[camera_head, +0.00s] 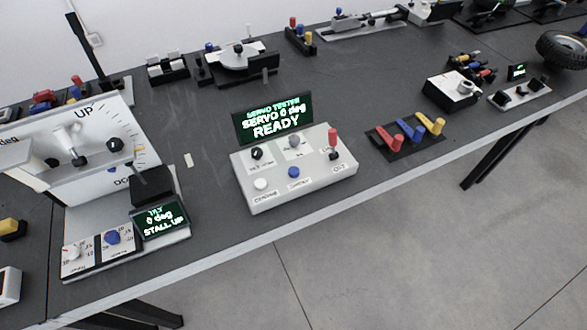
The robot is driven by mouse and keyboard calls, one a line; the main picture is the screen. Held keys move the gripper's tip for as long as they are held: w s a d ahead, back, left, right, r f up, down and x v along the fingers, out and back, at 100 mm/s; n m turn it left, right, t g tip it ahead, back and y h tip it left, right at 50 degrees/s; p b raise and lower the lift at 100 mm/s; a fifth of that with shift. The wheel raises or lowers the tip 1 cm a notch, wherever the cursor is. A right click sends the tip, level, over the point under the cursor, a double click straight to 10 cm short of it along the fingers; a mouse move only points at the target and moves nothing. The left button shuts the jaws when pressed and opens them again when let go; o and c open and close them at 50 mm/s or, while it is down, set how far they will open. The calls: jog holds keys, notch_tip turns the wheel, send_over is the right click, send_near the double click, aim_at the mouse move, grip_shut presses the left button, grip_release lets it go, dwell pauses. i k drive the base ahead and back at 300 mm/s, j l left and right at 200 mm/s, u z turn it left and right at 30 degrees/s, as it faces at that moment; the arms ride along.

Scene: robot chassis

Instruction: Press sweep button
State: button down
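The servo tester (330,174) is a light grey box at the middle of the bench. Its screen (272,119) reads "SERVO TESTER", "SERVO 0 deg", "READY". On its front row are a white button (260,184) at left and a blue button (293,172) to its right. The small label under each is too blurred to read surely, so I cannot tell by text which is sweep. Behind them are a black knob (257,153), a grey round part (294,141) and a red-topped lever (332,138). My gripper is not in view.
A tilt panel (98,112) marked "UP" stands at left, with a screen (160,220) reading "0 deg", "STALL UP". A black base with blue, red and yellow levers (405,137) sits right of the tester. The bench's front edge (330,215) runs close before it.

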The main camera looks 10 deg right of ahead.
aim_at(294, 171)
jog(key=i+j+u, duration=0.1)
jog(key=j, duration=0.35)
jog(key=i+j+u, duration=0.15)
jog(key=i+j, duration=0.15)
jog(key=i+j+u, duration=0.1)
jog(key=i+j, duration=0.15)
jog(key=j, duration=0.3)
jog(key=i+j+u, duration=0.1)
jog(key=i+j, duration=0.15)
jog(key=j, duration=0.1)
